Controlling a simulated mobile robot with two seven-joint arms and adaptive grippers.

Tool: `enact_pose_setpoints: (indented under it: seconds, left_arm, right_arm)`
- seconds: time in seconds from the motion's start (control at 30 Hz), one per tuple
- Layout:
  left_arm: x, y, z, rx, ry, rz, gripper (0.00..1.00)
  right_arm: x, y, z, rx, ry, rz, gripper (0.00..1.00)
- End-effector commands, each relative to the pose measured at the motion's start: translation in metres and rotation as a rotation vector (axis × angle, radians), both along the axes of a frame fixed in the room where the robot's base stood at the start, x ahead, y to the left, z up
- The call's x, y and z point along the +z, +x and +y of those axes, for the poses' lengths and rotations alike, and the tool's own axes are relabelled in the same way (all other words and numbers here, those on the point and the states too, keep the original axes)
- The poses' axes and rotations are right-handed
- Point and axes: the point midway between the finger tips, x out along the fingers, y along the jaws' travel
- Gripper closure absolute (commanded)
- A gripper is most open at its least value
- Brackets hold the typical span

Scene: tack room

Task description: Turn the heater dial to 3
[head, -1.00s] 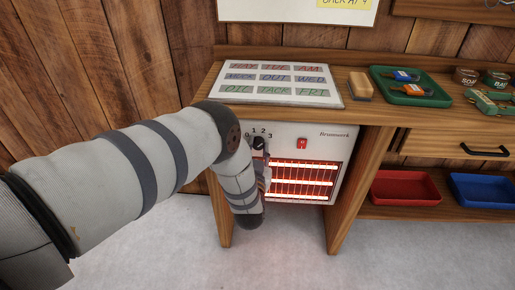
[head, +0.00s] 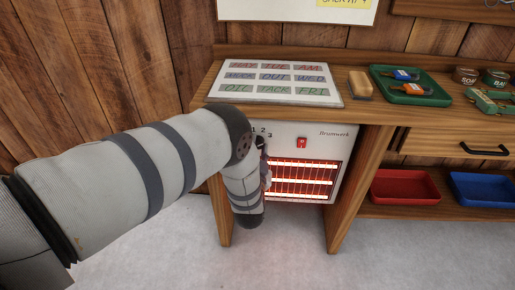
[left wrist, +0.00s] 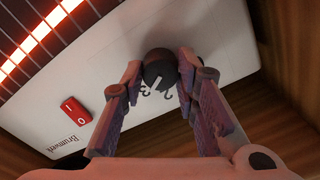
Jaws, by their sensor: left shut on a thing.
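The heater (head: 318,150) is a white box with glowing orange bars under the bench, and its front also shows in the left wrist view (left wrist: 110,65). Its black dial (left wrist: 160,68) sits between the fingers of my left gripper (left wrist: 160,76), which is shut on it. A pale pointer line on the dial points towards the printed 3, with the 2 beside it. The exact alignment is hard to tell. In the head view my left forearm and wrist hide most of the dial and the 0. My right gripper is not in view.
A red rocker switch (head: 302,142) is on the heater front. The wooden bench top (head: 362,112) is just above, with a word board (head: 275,99), a sponge-like block (head: 360,84) and a green tray (head: 440,100). Red (head: 405,199) and blue (head: 485,203) bins stand lower right.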

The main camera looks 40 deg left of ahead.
Motion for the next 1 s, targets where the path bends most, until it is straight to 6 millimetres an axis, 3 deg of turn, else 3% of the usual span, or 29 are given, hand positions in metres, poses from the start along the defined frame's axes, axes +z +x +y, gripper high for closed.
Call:
enact_pose_setpoints:
  seconds: [0.13,0.17,0.23,0.57,1.0]
  left_arm:
    - [-0.001,-0.001,0.001,0.002,0.0,0.004,1.0]
    - [-0.001,-0.001,0.001,0.002,0.0,0.003,0.65]
    - [-0.001,-0.001,0.001,0.002,0.0,0.003,0.52]
    - [-0.001,-0.004,-0.002,0.0,-0.002,0.003,0.52]
    - [-0.001,-0.091,-0.055,0.0,-0.001,0.004,0.52]
  right_arm:
    - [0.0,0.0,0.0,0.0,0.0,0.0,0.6]
    - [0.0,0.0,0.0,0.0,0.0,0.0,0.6]
    - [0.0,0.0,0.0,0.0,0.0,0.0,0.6]
    - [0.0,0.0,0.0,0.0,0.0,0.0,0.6]
    - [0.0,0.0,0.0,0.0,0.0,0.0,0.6]
